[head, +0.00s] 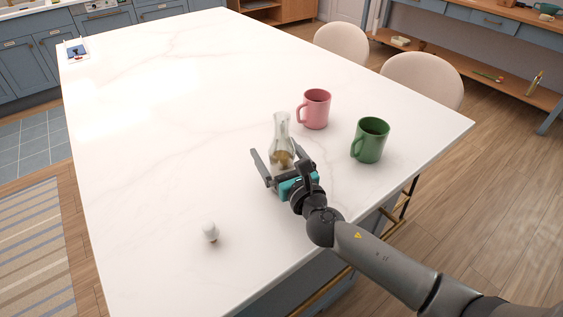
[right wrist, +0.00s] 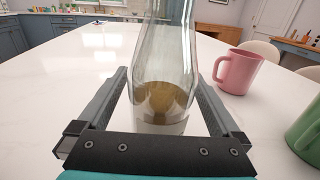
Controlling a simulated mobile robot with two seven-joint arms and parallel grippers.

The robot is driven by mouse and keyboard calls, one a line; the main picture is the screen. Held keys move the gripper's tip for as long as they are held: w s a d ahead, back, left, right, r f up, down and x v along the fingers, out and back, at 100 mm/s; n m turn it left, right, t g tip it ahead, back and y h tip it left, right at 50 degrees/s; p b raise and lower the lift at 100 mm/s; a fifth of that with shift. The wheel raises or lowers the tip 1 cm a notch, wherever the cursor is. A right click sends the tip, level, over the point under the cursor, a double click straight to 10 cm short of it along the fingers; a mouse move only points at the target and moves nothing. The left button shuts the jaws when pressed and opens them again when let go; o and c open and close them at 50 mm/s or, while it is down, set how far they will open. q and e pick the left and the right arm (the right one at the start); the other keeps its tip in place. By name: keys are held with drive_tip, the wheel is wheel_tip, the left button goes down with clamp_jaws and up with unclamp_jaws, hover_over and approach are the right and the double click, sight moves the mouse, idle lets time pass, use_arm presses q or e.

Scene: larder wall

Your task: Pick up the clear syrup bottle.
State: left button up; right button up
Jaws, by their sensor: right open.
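The clear syrup bottle (head: 281,132) stands upright on the white island counter, with brownish syrup low inside. It also shows large in the right wrist view (right wrist: 165,55), its top cut off by the frame. My right gripper (head: 275,160) is open, with one finger on each side of the bottle's lower part. In the right wrist view the gripper (right wrist: 165,95) shows a gap between the left finger and the bottle; the right finger is close to the glass, and I cannot tell whether it touches. My left gripper is not in view.
A pink mug (head: 316,110) stands behind and right of the bottle, and a green mug (head: 371,141) stands farther right. A small white shaker-like object (head: 210,231) is at the front left. The counter (head: 150,130) left of the bottle is clear. Two chairs (head: 422,80) stand along its right edge.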

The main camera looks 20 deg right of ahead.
drive_tip(key=shift+w, duration=0.1)
clamp_jaws()
idle(0.8)
drive_tip(key=shift+r, duration=0.1)
